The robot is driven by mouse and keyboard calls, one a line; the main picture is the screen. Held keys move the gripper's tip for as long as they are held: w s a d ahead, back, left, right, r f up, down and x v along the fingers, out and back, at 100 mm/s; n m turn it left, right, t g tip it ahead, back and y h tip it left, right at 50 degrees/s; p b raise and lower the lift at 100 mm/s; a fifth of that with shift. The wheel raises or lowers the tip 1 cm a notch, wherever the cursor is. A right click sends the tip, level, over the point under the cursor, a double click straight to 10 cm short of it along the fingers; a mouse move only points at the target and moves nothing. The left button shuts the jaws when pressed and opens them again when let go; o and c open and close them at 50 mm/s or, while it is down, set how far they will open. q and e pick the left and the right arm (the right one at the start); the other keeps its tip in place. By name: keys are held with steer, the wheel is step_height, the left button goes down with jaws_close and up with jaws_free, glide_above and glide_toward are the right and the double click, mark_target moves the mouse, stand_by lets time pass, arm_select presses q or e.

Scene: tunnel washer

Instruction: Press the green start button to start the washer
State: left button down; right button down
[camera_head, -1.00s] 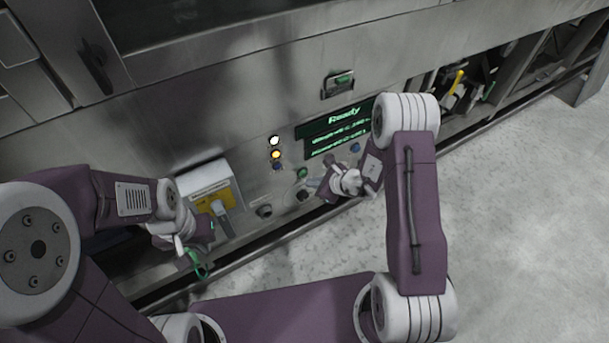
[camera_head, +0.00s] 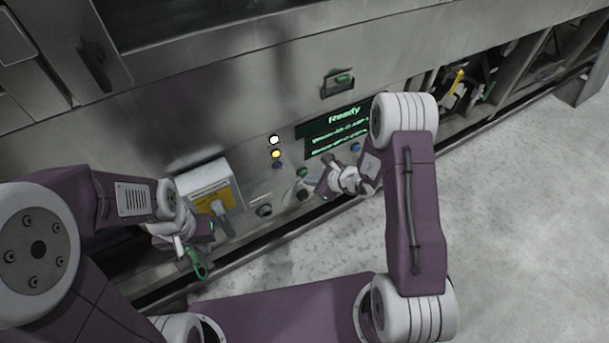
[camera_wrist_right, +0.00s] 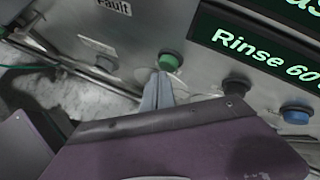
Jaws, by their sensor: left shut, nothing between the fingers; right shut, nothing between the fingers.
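The green start button (camera_head: 302,172) is on the washer's control panel, below the display; in the right wrist view the green button (camera_wrist_right: 169,61) shows just above the fingertips. My right gripper (camera_head: 312,187) is shut and empty, its fingers pointing toward the panel just below the button. In the right wrist view the shut fingertips (camera_wrist_right: 160,78) are very near the button's lower edge; I cannot tell whether they touch it. My left gripper (camera_head: 188,250) is shut and empty in front of the panel at the left.
The display (camera_head: 338,125) reads "Ready". White, yellow and blue lights (camera_head: 275,154) sit left of it. A blue button (camera_wrist_right: 297,114) and a dark button (camera_wrist_right: 236,86) are right of the green one. A grey box with a yellow label (camera_head: 210,190) juts out near my left gripper.

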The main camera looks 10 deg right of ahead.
steer(key=shift+w+a, duration=0.15)
steer(key=shift+w, duration=0.35)
stand_by(0.7)
steer(key=shift+s, duration=0.1)
steer(key=shift+s+d+b, duration=0.3)
steer(key=shift+s+b, duration=0.15)
steer(key=shift+s, duration=0.35)
steer(key=s, duration=0.1)
steer(key=s+d+b, duration=0.1)
steer(key=s, duration=0.2)
steer(key=shift+s+d+b, duration=0.35)
steer(key=shift+b, duration=0.05)
steer(key=shift+a, duration=0.1)
stand_by(0.5)
